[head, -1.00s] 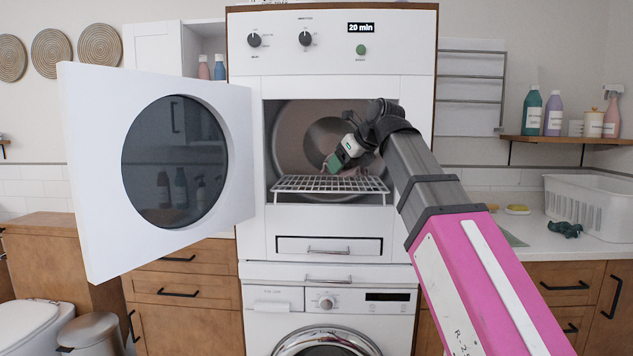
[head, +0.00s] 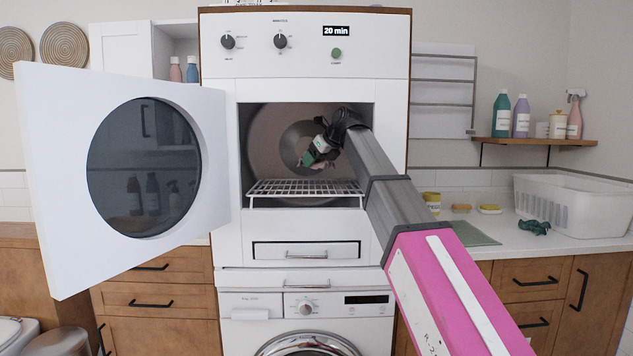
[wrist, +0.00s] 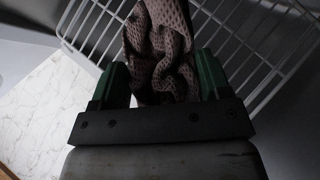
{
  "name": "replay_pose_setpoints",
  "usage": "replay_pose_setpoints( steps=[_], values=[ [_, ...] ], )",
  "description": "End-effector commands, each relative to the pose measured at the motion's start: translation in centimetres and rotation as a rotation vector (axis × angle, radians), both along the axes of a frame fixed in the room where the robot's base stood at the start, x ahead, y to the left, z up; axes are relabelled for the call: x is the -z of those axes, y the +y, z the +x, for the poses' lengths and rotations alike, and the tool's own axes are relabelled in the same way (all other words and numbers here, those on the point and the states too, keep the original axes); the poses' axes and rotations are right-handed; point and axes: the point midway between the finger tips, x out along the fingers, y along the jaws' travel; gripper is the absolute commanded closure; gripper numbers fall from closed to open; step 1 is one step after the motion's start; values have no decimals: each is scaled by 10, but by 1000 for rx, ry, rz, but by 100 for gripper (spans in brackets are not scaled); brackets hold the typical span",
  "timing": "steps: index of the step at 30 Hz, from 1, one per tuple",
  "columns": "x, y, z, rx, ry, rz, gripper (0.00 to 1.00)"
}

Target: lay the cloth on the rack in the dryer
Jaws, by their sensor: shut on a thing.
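The dryer (head: 228,220) stands open, with its white door (head: 60,130) swung out to the left. A white wire rack (head: 300,188) spans the drum opening, with no cloth lying on it. My gripper (head: 310,159) is inside the opening, above the rack. It is shut on a crumpled, pinkish-brown mesh cloth (wrist: 160,45), small and partly hidden in the head view. In the wrist view the cloth bunches between the green fingers of my gripper (wrist: 160,85), and the rack (wrist: 250,40) shows beyond it. I cannot tell whether the cloth touches the rack.
The opening's side walls are close around my arm. A washing machine (head: 240,335) is below. To the right, a counter holds a white basket (head: 575,210) and a dark green object (head: 534,228). A shelf (head: 535,141) with bottles is above it.

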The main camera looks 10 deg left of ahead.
Motion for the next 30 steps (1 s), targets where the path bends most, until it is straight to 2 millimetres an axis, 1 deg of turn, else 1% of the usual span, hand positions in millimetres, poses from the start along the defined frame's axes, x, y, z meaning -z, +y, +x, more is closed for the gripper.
replay_pose_setpoints(
  steps=[1, 3, 6, 11, 13, 18, 21, 30],
  values=[
    [4, 2, 8, 0, 2, -1, 53],
    [18, 0, 2, 0, 2, 0, 53],
    [28, 0, 3, 1, 1, 0, 53],
    [35, 1, 3, 1, 1, 0, 53],
    [42, 0, 2, 1, 1, 0, 53],
    [66, 0, 2, 1, 1, 0, 53],
    [70, 2, 7, 0, 0, 0, 53],
    [72, 1, 7, 0, 0, 0, 53]
  ],
)
